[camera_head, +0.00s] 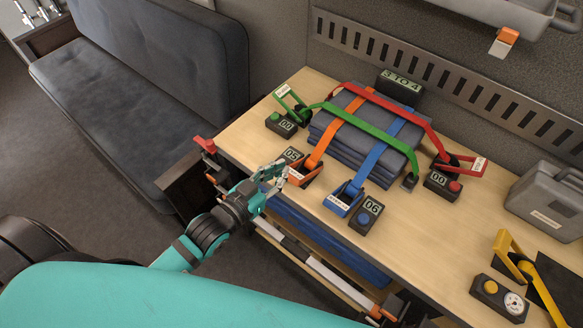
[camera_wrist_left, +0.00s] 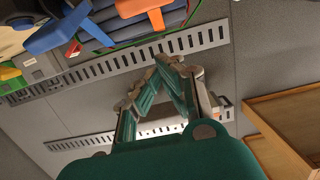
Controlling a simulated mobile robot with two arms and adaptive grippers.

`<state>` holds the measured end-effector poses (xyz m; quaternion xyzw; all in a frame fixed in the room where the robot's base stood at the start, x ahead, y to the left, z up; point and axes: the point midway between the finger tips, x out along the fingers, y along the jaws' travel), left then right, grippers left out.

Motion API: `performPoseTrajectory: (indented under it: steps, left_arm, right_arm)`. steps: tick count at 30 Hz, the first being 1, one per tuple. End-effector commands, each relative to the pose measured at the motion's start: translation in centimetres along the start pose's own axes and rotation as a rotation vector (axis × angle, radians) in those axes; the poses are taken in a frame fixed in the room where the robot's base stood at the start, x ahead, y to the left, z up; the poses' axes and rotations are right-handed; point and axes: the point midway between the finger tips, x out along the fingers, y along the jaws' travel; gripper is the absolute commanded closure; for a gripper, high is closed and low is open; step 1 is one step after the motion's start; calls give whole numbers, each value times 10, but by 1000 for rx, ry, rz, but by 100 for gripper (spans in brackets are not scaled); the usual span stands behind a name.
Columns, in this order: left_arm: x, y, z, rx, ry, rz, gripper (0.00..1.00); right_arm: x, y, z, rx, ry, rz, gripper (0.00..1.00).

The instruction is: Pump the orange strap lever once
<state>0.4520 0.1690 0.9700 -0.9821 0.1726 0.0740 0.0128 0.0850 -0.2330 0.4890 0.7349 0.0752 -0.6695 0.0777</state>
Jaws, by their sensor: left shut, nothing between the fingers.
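The orange strap lever (camera_head: 306,172) sits at the front of the workbench, at the near end of an orange strap (camera_head: 328,139) that runs over a dark folded stack (camera_head: 345,160). A small counter box (camera_head: 291,155) beside the lever seems to read 05. My left gripper (camera_head: 284,172) is shut and empty, just left of the orange lever at the bench's front edge. I cannot tell whether it touches the lever.
A blue lever (camera_head: 343,200) with its counter (camera_head: 367,214) stands close to the right of the orange one. A green lever (camera_head: 290,101) and a red lever (camera_head: 461,163) flank the stack. A yellow lever (camera_head: 508,246) and grey case (camera_head: 547,200) are at right.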

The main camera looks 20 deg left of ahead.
Motion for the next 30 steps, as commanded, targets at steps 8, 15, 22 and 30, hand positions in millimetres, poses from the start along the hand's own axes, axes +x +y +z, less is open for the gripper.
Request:
performPoseTrajectory:
  steps: [8, 15, 22, 30]
  left_arm:
    - [62, 0, -4, 0, 1, 0, 100]
    - [55, 0, 29, 1, -6, 0, 100]
    - [52, 0, 38, 1, -1, 1, 100]
    - [52, 0, 39, 1, -1, 1, 100]
  right_arm:
    - [-17, 4, -1, 1, -1, 5, 60]
    - [-24, 5, -1, 2, -1, 6, 60]
    - [-25, 5, -1, 2, -1, 6, 60]
    - [-24, 5, -1, 2, -1, 5, 60]
